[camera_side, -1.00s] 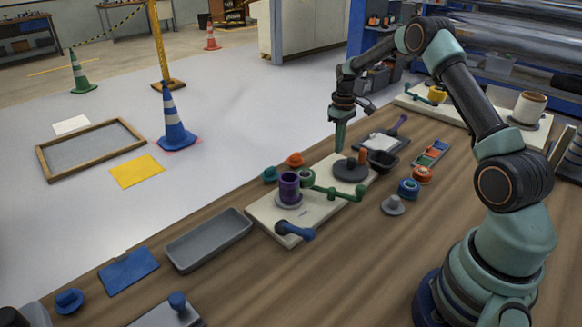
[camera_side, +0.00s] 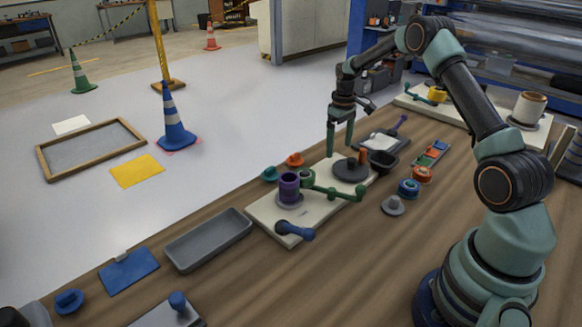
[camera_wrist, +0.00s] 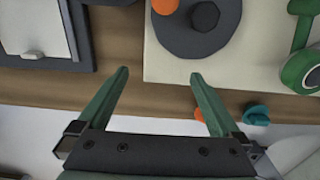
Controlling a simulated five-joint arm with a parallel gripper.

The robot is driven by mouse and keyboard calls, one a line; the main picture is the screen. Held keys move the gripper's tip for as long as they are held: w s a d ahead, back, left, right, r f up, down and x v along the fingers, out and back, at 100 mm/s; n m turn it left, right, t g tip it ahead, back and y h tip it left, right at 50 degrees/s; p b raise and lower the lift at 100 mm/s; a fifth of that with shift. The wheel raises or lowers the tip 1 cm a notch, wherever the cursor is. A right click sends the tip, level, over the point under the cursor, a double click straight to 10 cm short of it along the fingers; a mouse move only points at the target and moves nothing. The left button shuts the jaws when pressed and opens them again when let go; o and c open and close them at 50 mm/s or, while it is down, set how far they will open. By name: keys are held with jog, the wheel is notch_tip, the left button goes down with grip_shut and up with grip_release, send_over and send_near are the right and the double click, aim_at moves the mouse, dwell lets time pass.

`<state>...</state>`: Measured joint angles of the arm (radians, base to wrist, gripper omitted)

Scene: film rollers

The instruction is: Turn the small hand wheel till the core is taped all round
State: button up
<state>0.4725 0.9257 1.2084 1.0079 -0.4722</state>
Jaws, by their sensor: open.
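The small hand wheel (camera_side: 345,174) is a dark grey disc with an upright orange knob (camera_side: 363,157), on the far end of a cream board (camera_side: 318,212). In the wrist view the wheel (camera_wrist: 190,40) is at the top, partly cut off, with the orange knob (camera_wrist: 165,5) at the edge. The purple core (camera_side: 289,188) stands upright on a grey disc nearer on the board. A green arm (camera_side: 335,191) runs from beside the core; I cannot tell how much tape is on the core. My gripper (camera_side: 340,150) is open and empty, above and beside the wheel, apart from the knob.
A blue lever (camera_side: 296,231) is on the board's near end. A black bowl (camera_side: 382,161) and a clipboard-like tray (camera_side: 378,141) sit close behind the wheel. Orange (camera_side: 295,160) and teal (camera_side: 270,174) caps lie left of the board.

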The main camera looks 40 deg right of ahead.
notch_tip(320, 180, up, 7)
dwell(0.8)
jog(key=s+a+r+t, duration=0.1)
jog(key=s+a+r, duration=0.2)
jog(key=a+r, duration=0.4)
jog(key=s+a+r+t, duration=0.2)
jog(key=s+a+r, duration=0.1)
jog(key=a+r, duration=0.35)
jog(key=s+a+t, duration=0.2)
jog(key=s+a, duration=0.8)
jog(key=s, duration=0.2)
jog(key=shift+s+a+t, duration=0.3)
